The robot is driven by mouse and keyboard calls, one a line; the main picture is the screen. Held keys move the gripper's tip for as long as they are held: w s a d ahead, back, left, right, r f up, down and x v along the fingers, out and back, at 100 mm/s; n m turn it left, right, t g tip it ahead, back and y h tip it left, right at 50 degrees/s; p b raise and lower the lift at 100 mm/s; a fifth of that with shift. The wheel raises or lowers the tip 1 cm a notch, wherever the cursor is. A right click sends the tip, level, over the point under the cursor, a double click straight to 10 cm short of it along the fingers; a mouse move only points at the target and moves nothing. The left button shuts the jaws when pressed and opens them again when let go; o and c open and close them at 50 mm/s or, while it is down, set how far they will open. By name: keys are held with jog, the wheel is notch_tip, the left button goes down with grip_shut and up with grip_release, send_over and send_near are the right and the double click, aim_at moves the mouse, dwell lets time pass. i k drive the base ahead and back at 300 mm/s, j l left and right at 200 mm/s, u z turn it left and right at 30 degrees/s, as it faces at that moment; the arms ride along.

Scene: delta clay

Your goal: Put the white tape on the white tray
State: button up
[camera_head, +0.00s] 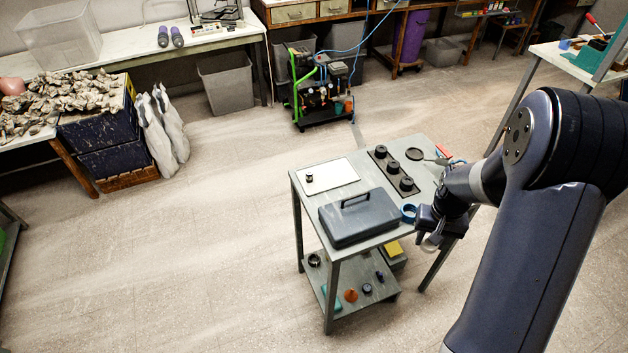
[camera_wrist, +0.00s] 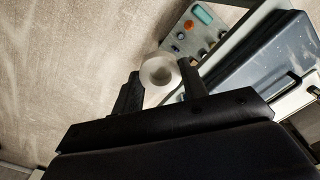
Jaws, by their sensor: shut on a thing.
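My gripper (camera_wrist: 158,92) is shut on the white tape (camera_wrist: 160,74), a white roll held between its two black fingers in the wrist view. In the head view my gripper (camera_head: 430,238) is beside the right front side of the small grey table, and the white tape (camera_head: 431,243) shows as a pale shape at its fingers, partly hidden. The white tray (camera_head: 336,171) lies flat at the back left of the table top. A small dark round thing (camera_head: 309,178) sits on its left part.
A grey toolbox (camera_head: 358,217) with a handle stands on the table between my gripper and the tray. A blue tape roll (camera_head: 408,212) lies right of it. A black strip (camera_head: 394,173) with dark round pieces lies behind. The lower shelf (camera_head: 345,300) holds small items.

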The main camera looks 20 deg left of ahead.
aim_at(324, 177)
jog(key=k+j, duration=0.1)
jog(key=j, duration=0.3)
jog(key=j+z, duration=0.1)
jog(key=j, duration=0.3)
jog(key=k+j+z, duration=0.1)
jog(key=j, duration=0.3)
jog(key=k+j, duration=0.15)
jog(key=j, duration=0.25)
jog(key=k+j+z, duration=0.1)
jog(key=j, duration=0.25)
jog(key=i+j+z, duration=0.15)
jog(key=i+j, duration=0.3)
jog(key=i+j+z, duration=0.1)
jog(key=i+j, duration=0.3)
jog(key=j, duration=0.15)
jog(key=i, duration=0.3)
jog(key=l+z, duration=0.05)
